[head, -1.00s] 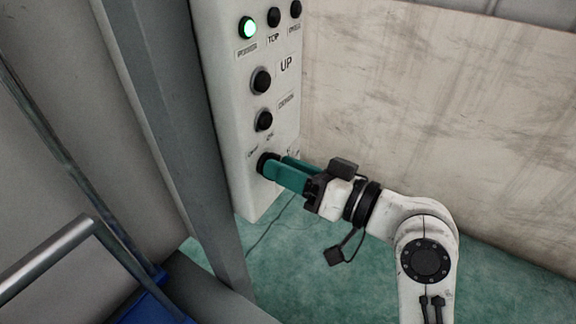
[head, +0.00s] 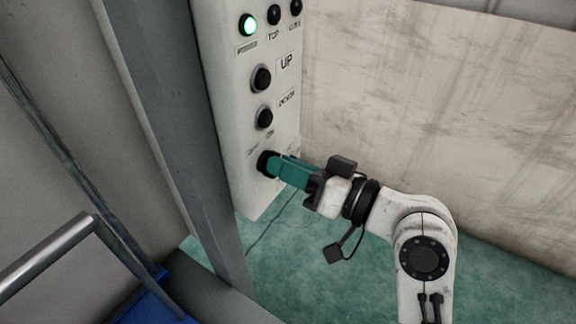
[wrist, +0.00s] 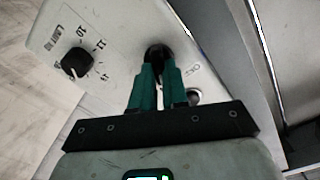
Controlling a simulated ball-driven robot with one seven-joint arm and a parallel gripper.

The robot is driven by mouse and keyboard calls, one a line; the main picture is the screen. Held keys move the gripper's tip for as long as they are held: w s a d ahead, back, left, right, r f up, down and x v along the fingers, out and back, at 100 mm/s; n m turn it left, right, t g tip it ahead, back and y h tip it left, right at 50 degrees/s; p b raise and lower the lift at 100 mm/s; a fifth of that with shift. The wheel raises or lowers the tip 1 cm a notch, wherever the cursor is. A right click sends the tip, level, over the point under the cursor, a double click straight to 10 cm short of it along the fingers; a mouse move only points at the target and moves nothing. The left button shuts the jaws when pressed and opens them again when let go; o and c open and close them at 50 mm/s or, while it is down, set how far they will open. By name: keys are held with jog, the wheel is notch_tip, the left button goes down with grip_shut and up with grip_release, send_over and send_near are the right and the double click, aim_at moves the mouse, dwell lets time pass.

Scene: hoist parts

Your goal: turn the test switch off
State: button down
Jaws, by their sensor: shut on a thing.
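The test switch (head: 265,161) is a round black knob low on the front of a white control box. It also shows in the wrist view as a dark knob (wrist: 157,51) between the fingertips. My gripper (head: 274,166) has teal fingers shut on this knob. The fingertips (wrist: 158,72) cover part of it in the wrist view.
A grey post (head: 185,130) stands close left. Green floor (head: 330,270) is clear below.

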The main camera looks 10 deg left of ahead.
jog(key=shift+f+b, duration=0.15)
jog(key=shift+b, duration=0.25)
jog(key=shift+s+n+b, duration=0.2)
jog(key=shift+n+b, duration=5.7)
jog(key=shift+b, duration=1.25)
jog(key=c, duration=1.1)
grip_release()
jog(key=shift+c, duration=0.2)
